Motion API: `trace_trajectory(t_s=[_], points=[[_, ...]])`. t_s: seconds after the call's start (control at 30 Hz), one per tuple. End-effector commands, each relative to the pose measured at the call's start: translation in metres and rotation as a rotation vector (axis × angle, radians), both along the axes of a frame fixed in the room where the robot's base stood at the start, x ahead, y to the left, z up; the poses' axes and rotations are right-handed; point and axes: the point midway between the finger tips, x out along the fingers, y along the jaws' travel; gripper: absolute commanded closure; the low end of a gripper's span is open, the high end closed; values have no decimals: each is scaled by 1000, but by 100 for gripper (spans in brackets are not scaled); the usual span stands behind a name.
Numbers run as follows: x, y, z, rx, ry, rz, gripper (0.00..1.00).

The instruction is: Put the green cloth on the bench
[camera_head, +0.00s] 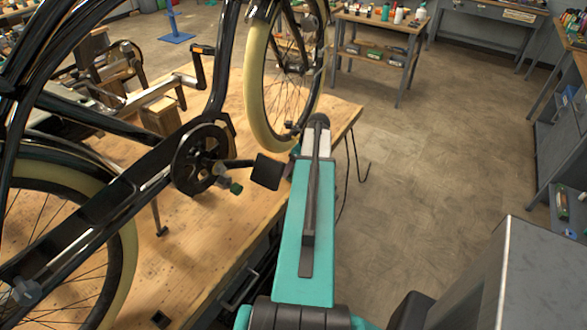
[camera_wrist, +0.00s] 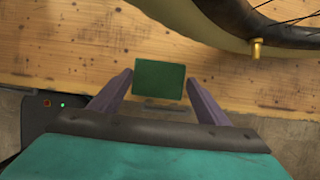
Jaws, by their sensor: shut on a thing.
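The green cloth (camera_wrist: 160,82) shows in the wrist view as a small flat dark green rectangle between the fingertips of my gripper (camera_wrist: 160,76). My gripper is shut on it, one finger at each side. The wooden bench (camera_head: 190,245) carries the trike frame in the head view. Its plank top (camera_wrist: 65,45) fills the upper part of the wrist view. The cloth appears over the bench's edge, and I cannot tell how high above it. In the head view my arm hides the fingertips, and I cannot make out the cloth there.
The black trike frame (camera_head: 95,210) and its cream-tyred wheels stand over the bench, with a pedal (camera_head: 267,171) close to my arm. A tyre (camera_wrist: 215,25) is close ahead in the wrist view. Open floor (camera_head: 430,170) lies to the right, with a cart (camera_head: 375,50) behind.

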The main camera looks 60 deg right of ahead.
Motion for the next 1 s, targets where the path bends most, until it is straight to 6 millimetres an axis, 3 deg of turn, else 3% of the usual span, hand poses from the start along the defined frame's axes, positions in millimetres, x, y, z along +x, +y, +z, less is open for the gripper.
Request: trace_trajectory(t_s=[0.3,0.67,0.7,0.77,0.8,1.0], points=[[0,0,-22,0,0,-1,48],[0,0,-24,-1,-1,0,48],[0,0,-24,-1,0,0,25],[0,0,-24,-1,0,0,15],[0,0,-24,-1,0,0,12],[0,0,-24,-1,0,0,12]])
